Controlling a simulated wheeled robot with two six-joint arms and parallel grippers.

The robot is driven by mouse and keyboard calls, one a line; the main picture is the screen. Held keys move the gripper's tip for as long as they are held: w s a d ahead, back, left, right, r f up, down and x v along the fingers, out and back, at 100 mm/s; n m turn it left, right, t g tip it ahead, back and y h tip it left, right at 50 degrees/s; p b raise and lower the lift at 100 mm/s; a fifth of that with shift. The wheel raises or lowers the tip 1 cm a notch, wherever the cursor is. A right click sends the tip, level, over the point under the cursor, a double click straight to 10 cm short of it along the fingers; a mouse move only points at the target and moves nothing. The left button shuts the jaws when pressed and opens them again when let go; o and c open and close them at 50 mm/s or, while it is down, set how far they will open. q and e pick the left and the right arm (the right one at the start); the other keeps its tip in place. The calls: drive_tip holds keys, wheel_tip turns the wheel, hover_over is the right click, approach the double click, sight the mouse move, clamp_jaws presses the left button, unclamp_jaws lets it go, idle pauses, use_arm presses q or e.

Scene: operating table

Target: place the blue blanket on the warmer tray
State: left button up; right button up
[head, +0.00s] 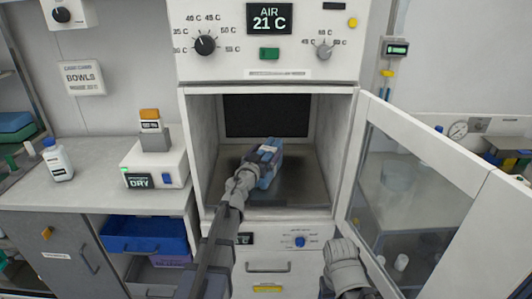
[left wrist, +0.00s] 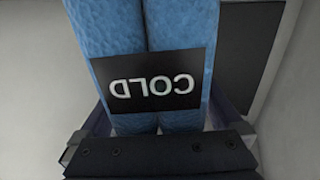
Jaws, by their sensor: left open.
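The blue blanket (head: 267,172), a folded bundle, is inside the open warmer on the dark warmer tray (head: 305,187). In the left wrist view the blue blanket (left wrist: 178,30) fills the middle as two blue rolls with a black "COLD" label, which reads upside down. My left gripper (head: 262,168) reaches into the warmer at the blanket. Its jaws are open, with dark fingers on either side of the blanket's near end in the left wrist view. Whether they touch it is unclear. Part of my right arm shows at the bottom, but its fingers cannot be made out.
The warmer's glass door (head: 415,190) stands open to the right. Its control panel (head: 268,45) reads AIR 21 C. On the left counter stand a white box (head: 155,163) marked DRY and a bottle (head: 57,160). The tray's right side is clear.

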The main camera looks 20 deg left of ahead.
use_arm(q)
drive_tip(key=s+a, duration=0.1)
drive_tip(key=s, duration=1.1)
drive_tip(key=shift+a, duration=0.15)
idle(1.8)
